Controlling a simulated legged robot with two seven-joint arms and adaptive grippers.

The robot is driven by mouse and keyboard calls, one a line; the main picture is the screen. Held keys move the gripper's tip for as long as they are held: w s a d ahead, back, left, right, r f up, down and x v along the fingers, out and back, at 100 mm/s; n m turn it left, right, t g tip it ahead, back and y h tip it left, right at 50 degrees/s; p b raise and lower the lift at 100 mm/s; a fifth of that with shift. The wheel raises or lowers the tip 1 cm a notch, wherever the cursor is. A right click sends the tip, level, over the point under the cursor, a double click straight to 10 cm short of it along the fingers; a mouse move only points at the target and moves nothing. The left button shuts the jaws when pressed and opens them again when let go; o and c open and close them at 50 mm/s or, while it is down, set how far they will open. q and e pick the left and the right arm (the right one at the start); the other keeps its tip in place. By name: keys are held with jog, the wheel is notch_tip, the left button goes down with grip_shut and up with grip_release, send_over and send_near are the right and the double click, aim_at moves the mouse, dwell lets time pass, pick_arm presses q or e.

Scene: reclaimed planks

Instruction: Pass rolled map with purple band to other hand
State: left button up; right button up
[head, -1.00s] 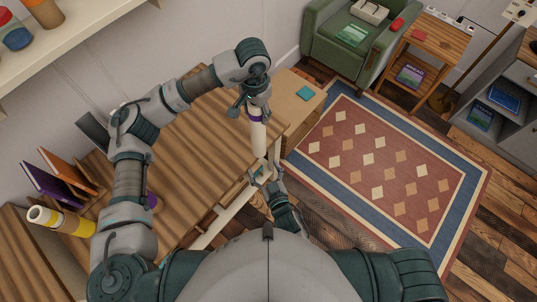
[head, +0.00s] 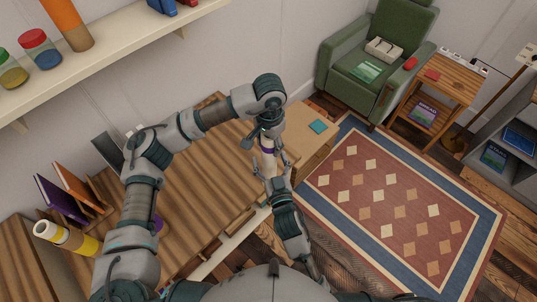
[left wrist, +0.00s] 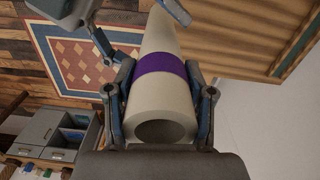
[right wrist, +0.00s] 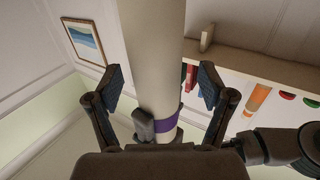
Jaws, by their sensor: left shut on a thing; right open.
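The rolled map (head: 268,162) is a cream tube with a purple band, held upright above the edge of the wooden desk. My left gripper (head: 263,137) is shut on it near its upper end. In the left wrist view the fingers press both sides of the map (left wrist: 160,103) by the purple band (left wrist: 159,72). My right gripper (head: 270,172) is open, with its fingers around the lower part of the map. In the right wrist view the map (right wrist: 152,50) stands between the spread right fingers, with gaps at both sides.
The desk (head: 200,185) lies under my left arm, with another rolled map with a yellow band (head: 65,238) and upright books (head: 62,198) at the left. A shelf with jars (head: 110,50) runs above. The rug (head: 400,205) is clear at the right.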

jog(key=shift+x, duration=0.95)
jog(key=c, duration=1.2)
pick_arm(q)
jog(key=o, duration=1.4)
pick_arm(e)
jog(key=shift+c, duration=0.4)
pick_arm(q)
jog(key=shift+o, duration=0.2)
